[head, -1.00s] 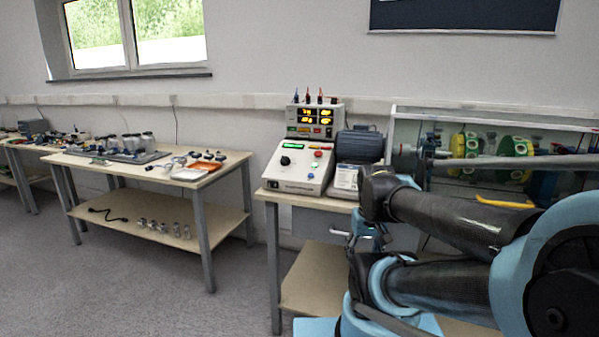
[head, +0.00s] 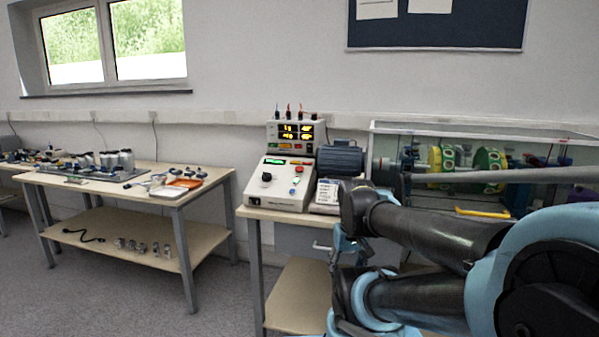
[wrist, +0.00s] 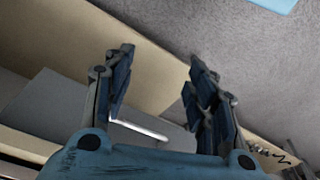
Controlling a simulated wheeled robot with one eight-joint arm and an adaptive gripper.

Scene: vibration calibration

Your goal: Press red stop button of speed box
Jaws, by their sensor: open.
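The speed box (head: 279,183) is a white sloped control box on the left end of the bench, with a black knob and a green display. The red stop button (head: 299,169) is a small red spot at the upper right of its sloped face. My gripper shows in the wrist view (wrist: 160,90) with its two fingers apart and nothing between them. In the head view my gripper is partly hidden by my arm, low and to the right of the speed box, in front of the bench. The speed box is not in the wrist view.
A meter unit (head: 296,134) with lit yellow digits stands behind the speed box. A dark motor (head: 340,160) and a glass-cased rig (head: 470,165) stand to the right. A side table (head: 150,200) with several parts stands left. Bare floor lies between the tables.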

